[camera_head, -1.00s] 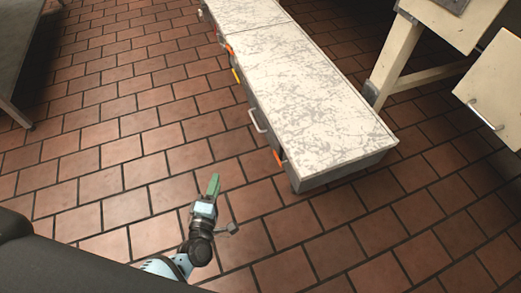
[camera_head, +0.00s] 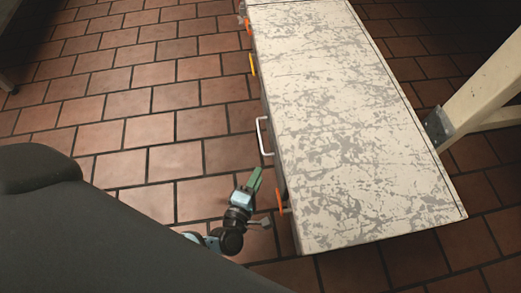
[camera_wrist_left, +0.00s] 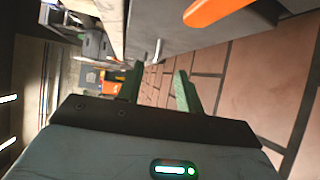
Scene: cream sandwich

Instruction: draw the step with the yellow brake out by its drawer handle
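The step (camera_head: 345,120) is a long low unit with a scuffed white top, in the middle and right of the head view. A yellow brake (camera_head: 253,65) sits on its left side, beyond the pale drawer handle (camera_head: 264,136). My left gripper (camera_head: 255,178) is beside that side, nearer than the handle and apart from it. In the left wrist view its green fingers (camera_wrist_left: 159,82) are spread with nothing between them. A small grey bar, probably the handle (camera_wrist_left: 158,49), shows beyond them. My right gripper is in neither view.
An orange brake (camera_head: 280,200) sticks out at the step's near end, close to my left gripper; one also shows large in the wrist view (camera_wrist_left: 215,10). A pale wooden leg (camera_head: 480,90) stands to the right. Tiled floor (camera_head: 150,110) left of the step is clear.

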